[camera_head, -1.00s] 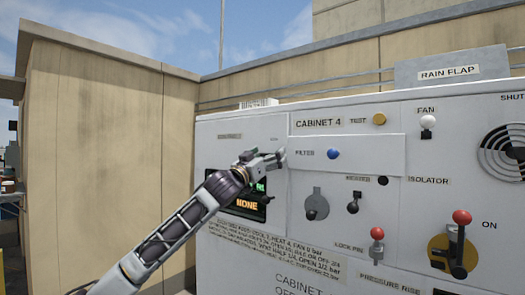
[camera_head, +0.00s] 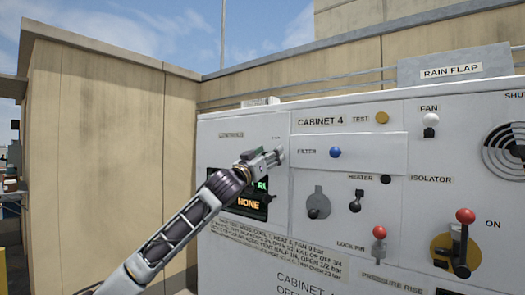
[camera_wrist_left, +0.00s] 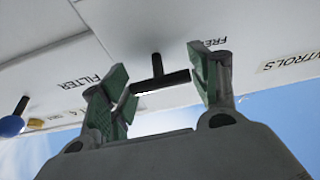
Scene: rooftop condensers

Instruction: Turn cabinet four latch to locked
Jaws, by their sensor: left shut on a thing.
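The cabinet four front (camera_head: 345,121) is a pale panel at the right of the head view. My left gripper (camera_head: 281,154) is against it, left of the filter panel, and hides the latch in that view. In the left wrist view the latch (camera_wrist_left: 158,80) is a black T-shaped handle on a short stem. My left gripper (camera_wrist_left: 163,88) is shut on its crossbar, with a green-padded finger at each end. A label starting "FRE" (camera_wrist_left: 214,42) is beside the latch, partly hidden by a finger. My right gripper is in neither view.
A display (camera_head: 248,204) sits left of the latch, partly behind my arm. A blue knob (camera_head: 335,152) is on the filter panel. A grey switch (camera_head: 318,205), a red-topped lock pin (camera_head: 379,240) and an isolator lever (camera_head: 464,238) are further right and lower.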

